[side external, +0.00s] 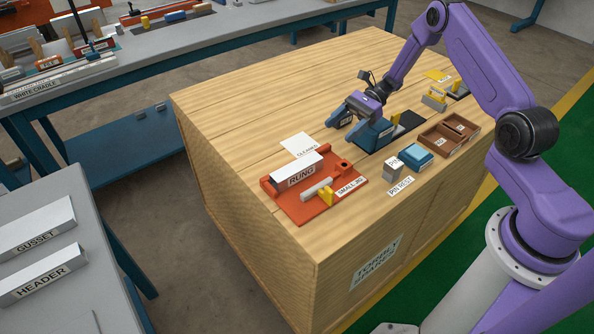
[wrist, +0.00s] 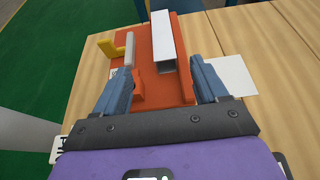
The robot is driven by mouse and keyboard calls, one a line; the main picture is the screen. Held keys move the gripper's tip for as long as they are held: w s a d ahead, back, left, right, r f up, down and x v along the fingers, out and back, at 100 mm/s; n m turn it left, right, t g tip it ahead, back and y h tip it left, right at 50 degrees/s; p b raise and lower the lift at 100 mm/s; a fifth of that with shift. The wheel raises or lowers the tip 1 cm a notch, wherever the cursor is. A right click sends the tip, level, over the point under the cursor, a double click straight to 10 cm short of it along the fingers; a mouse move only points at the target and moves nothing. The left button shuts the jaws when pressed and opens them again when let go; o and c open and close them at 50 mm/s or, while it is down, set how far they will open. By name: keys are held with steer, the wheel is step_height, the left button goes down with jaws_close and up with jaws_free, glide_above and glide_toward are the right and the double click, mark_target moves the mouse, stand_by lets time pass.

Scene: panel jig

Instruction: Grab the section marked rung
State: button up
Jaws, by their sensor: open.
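The section marked RUNG (side external: 301,174) is a white bar lying in the orange small jig (side external: 298,212) at the table's near left. In the wrist view the rung (wrist: 168,42) shows as a channel-like bar with its near end facing me, on the orange jig (wrist: 189,93). My gripper (side external: 348,133) is open and empty, above the table to the upper right of the jig in the side view. In the wrist view, my gripper's (wrist: 162,72) blue fingers frame the rung's near end on both sides, apart from it.
A pin rest (side external: 393,170), blue box (side external: 415,157) and brown tray (side external: 449,136) stand to the right.

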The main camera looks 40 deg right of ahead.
glide_toward(298, 165)
steer(key=shift+s+x, duration=0.25)
steer(key=shift+x, duration=0.95)
steer(key=shift+w+x, duration=0.1)
steer(key=shift+x, duration=1.3)
steer(key=shift+w+x, duration=0.15)
steer(key=shift+x, duration=1.3)
steer(key=c, duration=1.2)
